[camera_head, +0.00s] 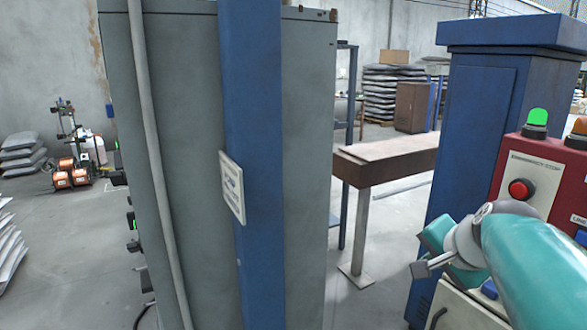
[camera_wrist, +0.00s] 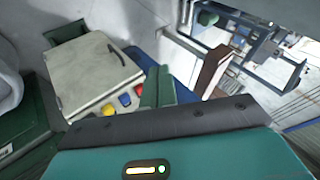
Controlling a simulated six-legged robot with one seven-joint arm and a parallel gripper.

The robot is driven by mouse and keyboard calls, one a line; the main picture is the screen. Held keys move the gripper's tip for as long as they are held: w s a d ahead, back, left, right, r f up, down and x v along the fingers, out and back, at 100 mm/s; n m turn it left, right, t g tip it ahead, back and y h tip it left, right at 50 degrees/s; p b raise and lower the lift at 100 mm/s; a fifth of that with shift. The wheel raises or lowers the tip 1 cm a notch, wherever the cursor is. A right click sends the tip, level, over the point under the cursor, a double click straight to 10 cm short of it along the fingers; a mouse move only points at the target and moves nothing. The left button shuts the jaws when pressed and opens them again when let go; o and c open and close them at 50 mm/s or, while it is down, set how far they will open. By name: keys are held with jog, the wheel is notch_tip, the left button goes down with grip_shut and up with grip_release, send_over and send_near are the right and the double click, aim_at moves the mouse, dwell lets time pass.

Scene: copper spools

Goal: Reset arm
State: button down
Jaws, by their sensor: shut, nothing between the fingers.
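My gripper (camera_head: 420,268) is at the end of my teal arm, at the lower right of the head view. It is in the air in front of the blue cabinet (camera_head: 470,130) and to the left of the red control panel (camera_head: 535,180). In the wrist view, my gripper's green fingers (camera_wrist: 157,72) are together in the middle, with nothing between them. Nothing is held.
A tall grey cabinet (camera_head: 190,150) with a blue post fills the middle left. A brown-topped bench (camera_head: 390,160) stands behind. Copper-coloured spools (camera_head: 66,172) are on the far left floor. A pale cabinet (camera_wrist: 95,75) is close in the wrist view.

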jog(key=s+a+f+n+g, duration=0.3)
jog(key=s+a+f+n, duration=0.6)
jog(key=s+a+n, duration=0.3)
jog(key=shift+s+a+f, duration=0.4)
jog(key=shift+s+a, duration=0.35)
jog(key=shift+a, duration=0.15)
